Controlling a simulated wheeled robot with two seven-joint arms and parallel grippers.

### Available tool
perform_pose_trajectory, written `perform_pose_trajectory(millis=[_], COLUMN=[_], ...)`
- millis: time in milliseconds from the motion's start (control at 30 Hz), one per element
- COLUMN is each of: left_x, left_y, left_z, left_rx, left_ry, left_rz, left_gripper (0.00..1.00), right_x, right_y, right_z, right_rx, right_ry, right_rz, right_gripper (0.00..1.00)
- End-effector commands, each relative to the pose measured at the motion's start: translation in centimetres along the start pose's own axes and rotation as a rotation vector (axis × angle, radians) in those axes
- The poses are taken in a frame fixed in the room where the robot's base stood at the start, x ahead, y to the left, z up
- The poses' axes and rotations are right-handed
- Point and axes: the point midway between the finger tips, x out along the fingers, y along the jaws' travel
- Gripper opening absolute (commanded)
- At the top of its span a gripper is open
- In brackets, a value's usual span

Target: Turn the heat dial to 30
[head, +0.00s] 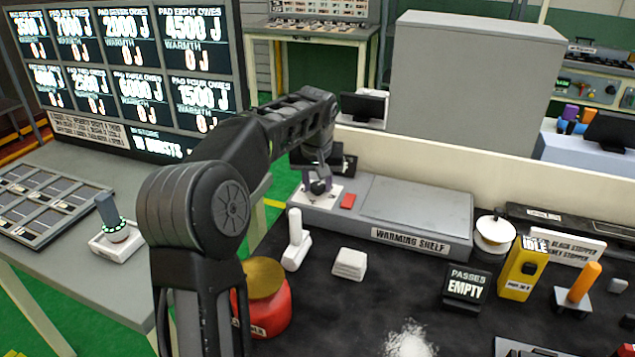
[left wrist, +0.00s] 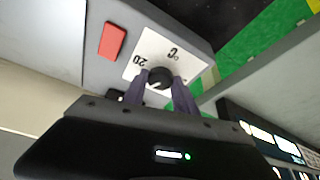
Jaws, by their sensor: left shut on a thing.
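The heat dial is a small black knob (left wrist: 159,80) on a white scale plate (left wrist: 178,50) marked "°C", with "20" readable in the left wrist view. The plate also shows in the head view (head: 331,196), at the left end of the grey warming shelf (head: 420,205). My left gripper (left wrist: 160,88) is shut on the knob, one finger on each side. In the head view the gripper (head: 319,184) reaches the dial from above. The other scale numbers and the knob's pointer setting cannot be read. My right gripper is not seen.
A red button (head: 348,201) sits beside the dial plate. A white handled tool (head: 295,240), a white block stack (head: 349,263) and a red jar (head: 266,305) stand in front of the shelf. A sign reading "EMPTY" (head: 467,288) and a yellow box (head: 523,268) stand to the right.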

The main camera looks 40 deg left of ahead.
Motion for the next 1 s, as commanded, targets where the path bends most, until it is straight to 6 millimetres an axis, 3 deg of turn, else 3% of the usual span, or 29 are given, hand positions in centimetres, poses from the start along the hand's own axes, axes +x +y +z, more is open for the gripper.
perform_pose_trajectory(millis=[367,1000], left_x=[-0.1,-0.2], left_y=[0.3,0.5], left_z=[-0.1,-0.4], left_rx=[-0.202,-0.739], left_ry=[0.001,0.003], left_rz=[-0.085,-0.309], left_gripper=[0.0,0.0], right_x=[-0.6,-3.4], right_y=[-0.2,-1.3], right_z=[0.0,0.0], right_rx=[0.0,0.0], right_ry=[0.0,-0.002], right_rz=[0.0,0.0], right_gripper=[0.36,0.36])
